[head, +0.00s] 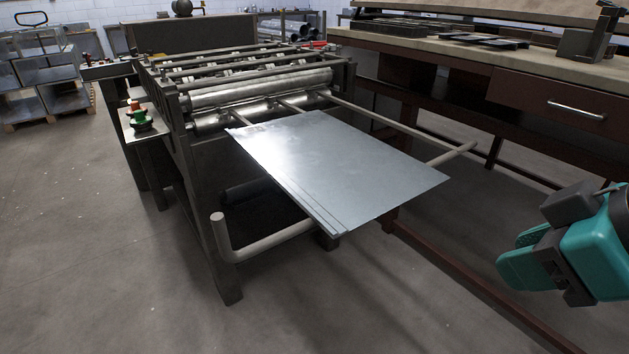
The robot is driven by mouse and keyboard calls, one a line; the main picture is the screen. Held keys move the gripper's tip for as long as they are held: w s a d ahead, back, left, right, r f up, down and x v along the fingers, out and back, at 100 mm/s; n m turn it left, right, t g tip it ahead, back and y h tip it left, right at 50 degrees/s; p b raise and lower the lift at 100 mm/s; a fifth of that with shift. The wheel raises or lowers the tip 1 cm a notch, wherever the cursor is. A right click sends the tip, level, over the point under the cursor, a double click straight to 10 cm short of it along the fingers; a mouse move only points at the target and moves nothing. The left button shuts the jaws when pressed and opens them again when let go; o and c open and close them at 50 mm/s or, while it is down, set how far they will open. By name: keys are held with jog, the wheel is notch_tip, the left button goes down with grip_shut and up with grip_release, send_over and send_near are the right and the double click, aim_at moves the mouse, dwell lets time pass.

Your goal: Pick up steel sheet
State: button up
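Flat, shiny grey steel sheets (335,170) lie slightly offset in a thin stack. They rest on the support bars in front of the roll-forming machine (255,95), with their far edge near the rollers. The near corner overhangs the front bar. My arm, teal and dark grey, shows at the right edge, with my gripper (548,257) at its end. It is to the right of the sheets and well apart from them, with clear space between. The view does not show clearly whether its fingers are open or shut. I see nothing held in it.
A bent support bar (262,243) sticks out at the front left of the machine. A control panel with green and red buttons (143,120) is on its left side. A wooden-topped workbench (470,55) with a drawer stands at right. Floor is free in front.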

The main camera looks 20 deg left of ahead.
jog(key=w+a+f+n+t+b, duration=0.2)
jog(key=w+f+n+t+b, duration=0.35)
jog(key=f+b, duration=0.4)
jog(key=n+t+y+b, duration=0.1)
jog(key=n+t+y, duration=0.2)
jog(key=n+t, duration=0.35)
send_near(405, 192)
jog(key=shift+n+g, duration=0.4)
jog(key=p+x, duration=0.2)
jog(key=p, duration=0.1)
jog(key=p+x, duration=0.3)
jog(key=r+p+x, duration=0.1)
jog(key=p+x, duration=0.2)
jog(key=p, duration=0.1)
jog(key=shift+w+d, duration=0.1)
jog(key=shift+w, duration=0.1)
jog(key=shift+w+a+f+p, duration=0.1)
jog(key=shift+w+a+p, duration=0.2)
jog(key=shift+w+p, duration=0.25)
jog(key=shift+w+a+f, duration=0.1)
jog(key=shift+w+f, duration=0.05)
jog(key=shift+f, duration=0.05)
